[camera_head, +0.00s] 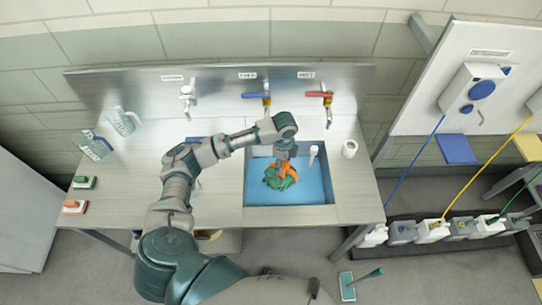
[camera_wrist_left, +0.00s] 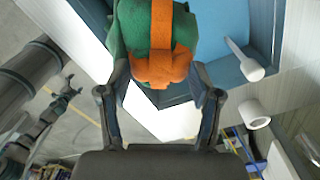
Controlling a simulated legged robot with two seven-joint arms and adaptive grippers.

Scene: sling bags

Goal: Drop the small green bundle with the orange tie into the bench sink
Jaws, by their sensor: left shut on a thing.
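The small green bundle with the orange tie (camera_head: 280,177) hangs from my left gripper (camera_head: 284,156), over the blue-floored bench sink (camera_head: 320,178). In the left wrist view the bundle (camera_wrist_left: 155,40) sits between the two fingers of my left gripper (camera_wrist_left: 160,90), which is shut on it. The sink's blue floor (camera_wrist_left: 225,75) shows behind it in that view. I cannot tell whether the bundle touches the sink floor. My right gripper is not in view.
A white-handled brush-like tool (camera_head: 313,152) stands at the sink's back edge, close to the bundle. A white cup (camera_head: 349,149) stands right of the sink. Taps with blue (camera_head: 257,95) and red (camera_head: 318,94) handles project from the backsplash.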

